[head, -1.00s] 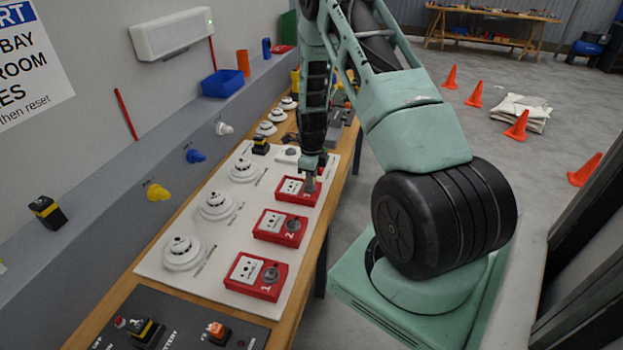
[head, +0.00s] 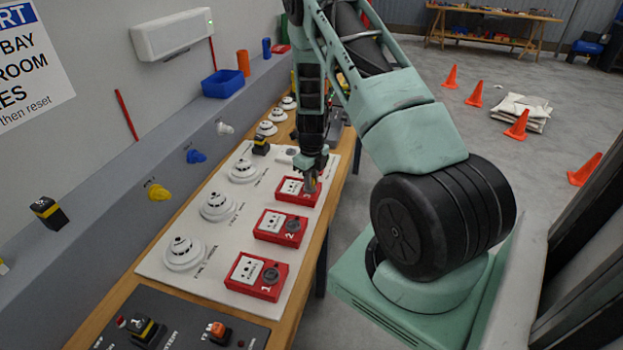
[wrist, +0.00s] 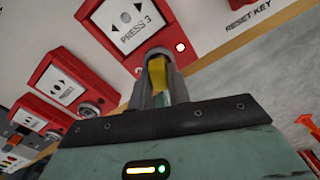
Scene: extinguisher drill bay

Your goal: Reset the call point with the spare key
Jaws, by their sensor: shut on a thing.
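Three red call points sit in a row on the white board (head: 205,250): number 3 (head: 290,192) farthest, number 2 (head: 279,227) in the middle, number 1 (head: 256,276) nearest. In the head view my gripper (head: 311,186) is at the right side of call point 3. In the wrist view my gripper (wrist: 157,58) is shut on a yellow piece (wrist: 157,76), which looks like the spare key's grip. Its front end is hidden by the fingers, so I cannot tell whether it is in the keyhole.
White detectors (head: 218,206) line the board left of the call points. A black switch panel (head: 170,325) lies at the near end. A blue bin (head: 222,84) stands on the ledge. Orange cones (head: 517,125) stand on the open floor to the right.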

